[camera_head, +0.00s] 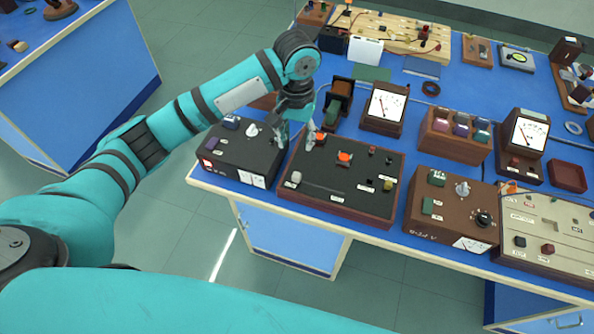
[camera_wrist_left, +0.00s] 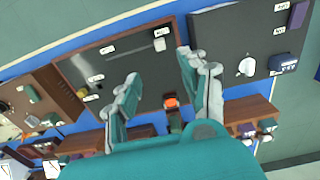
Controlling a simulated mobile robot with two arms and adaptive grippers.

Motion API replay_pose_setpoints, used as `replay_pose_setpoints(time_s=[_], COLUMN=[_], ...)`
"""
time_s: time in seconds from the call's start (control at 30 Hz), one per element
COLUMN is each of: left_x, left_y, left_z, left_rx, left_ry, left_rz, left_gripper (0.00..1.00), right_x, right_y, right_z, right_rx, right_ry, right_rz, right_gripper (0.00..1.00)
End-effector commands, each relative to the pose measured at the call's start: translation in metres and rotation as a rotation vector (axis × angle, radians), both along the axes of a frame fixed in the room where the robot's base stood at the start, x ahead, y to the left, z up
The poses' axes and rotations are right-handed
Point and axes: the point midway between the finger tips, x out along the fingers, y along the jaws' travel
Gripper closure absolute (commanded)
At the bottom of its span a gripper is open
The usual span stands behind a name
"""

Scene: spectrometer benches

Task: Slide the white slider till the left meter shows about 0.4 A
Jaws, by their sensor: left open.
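The white slider (camera_head: 296,177) sits at the left end of a slot on a black panel with a wooden frame (camera_head: 340,208). In the left wrist view the white slider (camera_wrist_left: 160,44) shows beyond the fingertips, between their lines. My left gripper (camera_head: 296,141) is open and empty above the panel's back left part, apart from the slider. It also shows in the left wrist view (camera_wrist_left: 158,68). The left meter (camera_head: 386,105) stands behind the panel with a white dial; its reading is too small to tell. My right gripper is out of view.
A black box (camera_head: 235,155) with a white knob stands left of the panel. A brown box with dials (camera_head: 450,205) stands to the right. The right meter (camera_head: 527,133) stands farther right.

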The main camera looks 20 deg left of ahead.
Motion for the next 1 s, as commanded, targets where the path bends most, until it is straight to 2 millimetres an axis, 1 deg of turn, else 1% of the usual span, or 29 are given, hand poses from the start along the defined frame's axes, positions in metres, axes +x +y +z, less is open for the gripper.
replay_pose_setpoints(time_s=[0.1, 0.4, 0.5, 0.6, 0.7, 0.8, 1.0], left_x=[-0.001, -0.001, -0.001, 0.000, 0.000, 0.000, 0.000], left_y=[0.001, 0.001, 0.000, 0.000, 0.000, 0.000, 0.000], left_z=[-0.026, -0.092, -0.111, -0.126, -0.137, -0.143, -0.146], left_rx=[0.001, 0.002, 0.001, 0.000, 0.000, 0.000, -0.001], left_ry=[0.004, 0.003, 0.003, 0.000, -0.001, -0.001, -0.003], left_rz=[0.001, 0.000, 0.000, -0.001, -0.001, -0.001, -0.002], left_gripper=[0.56, 0.56, 0.56, 0.56, 0.56, 0.56, 0.56], right_x=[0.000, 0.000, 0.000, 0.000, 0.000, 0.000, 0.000], right_y=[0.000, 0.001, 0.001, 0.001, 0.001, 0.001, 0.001], right_z=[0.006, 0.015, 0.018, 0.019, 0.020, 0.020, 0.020], right_rx=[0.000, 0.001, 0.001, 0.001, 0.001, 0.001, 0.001], right_ry=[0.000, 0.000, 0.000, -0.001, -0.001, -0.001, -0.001], right_rz=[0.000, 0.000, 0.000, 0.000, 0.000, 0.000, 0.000], right_gripper=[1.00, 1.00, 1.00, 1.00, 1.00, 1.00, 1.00])
